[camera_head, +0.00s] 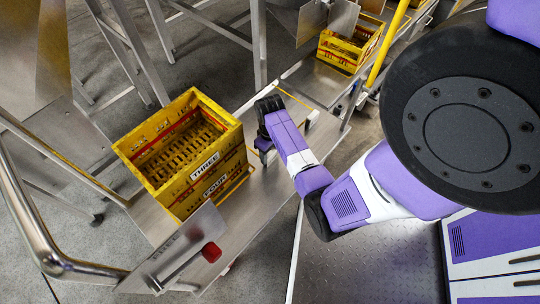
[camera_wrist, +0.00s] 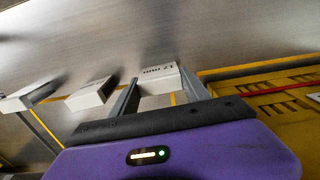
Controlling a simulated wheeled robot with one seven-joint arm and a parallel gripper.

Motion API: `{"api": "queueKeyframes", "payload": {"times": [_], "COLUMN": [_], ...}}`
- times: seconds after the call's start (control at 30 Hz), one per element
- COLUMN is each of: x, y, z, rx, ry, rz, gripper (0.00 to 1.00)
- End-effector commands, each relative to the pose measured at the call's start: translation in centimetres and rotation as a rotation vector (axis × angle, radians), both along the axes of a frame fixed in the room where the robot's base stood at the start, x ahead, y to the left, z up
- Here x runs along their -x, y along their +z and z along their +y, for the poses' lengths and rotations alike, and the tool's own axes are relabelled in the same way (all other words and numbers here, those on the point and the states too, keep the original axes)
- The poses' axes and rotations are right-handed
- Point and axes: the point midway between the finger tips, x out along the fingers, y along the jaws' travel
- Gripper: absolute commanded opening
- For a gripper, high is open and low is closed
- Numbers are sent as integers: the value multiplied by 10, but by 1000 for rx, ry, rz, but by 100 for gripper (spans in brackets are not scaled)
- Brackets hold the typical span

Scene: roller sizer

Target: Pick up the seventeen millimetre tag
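The white tag marked "17 mm" (camera_wrist: 158,79) is between the tips of my gripper's two fingers (camera_wrist: 158,82) in the wrist view. The fingers stand apart, one on each side of the tag, close to its edges. I cannot tell whether they press on it. In the head view my gripper (camera_head: 268,106) reaches down beside the metal frame, right of the yellow crates. The tag cannot be made out there.
Two more white tags, the nearer (camera_wrist: 91,94) and the farther (camera_wrist: 28,97), sit in a row to the left on the metal surface. Yellow crates (camera_head: 190,205) labelled THREE and FOUR are stacked left of my arm. Another yellow crate (camera_head: 340,58) stands farther back.

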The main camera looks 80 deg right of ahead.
Motion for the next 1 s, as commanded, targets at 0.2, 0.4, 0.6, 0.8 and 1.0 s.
{"api": "queueKeyframes", "payload": {"times": [0.2, 0.4, 0.6, 0.8, 1.0], "x": [0, 0, 0, 0, -1], "y": [0, 2, 19, 60, 117], "z": [0, 0, 0, 0, -1], "rx": [0, 0, 1, 3, 3], "ry": [0, 0, 0, 0, 0], "rz": [0, 0, 0, -2, -2], "gripper": [16, 16, 16, 16, 16]}}
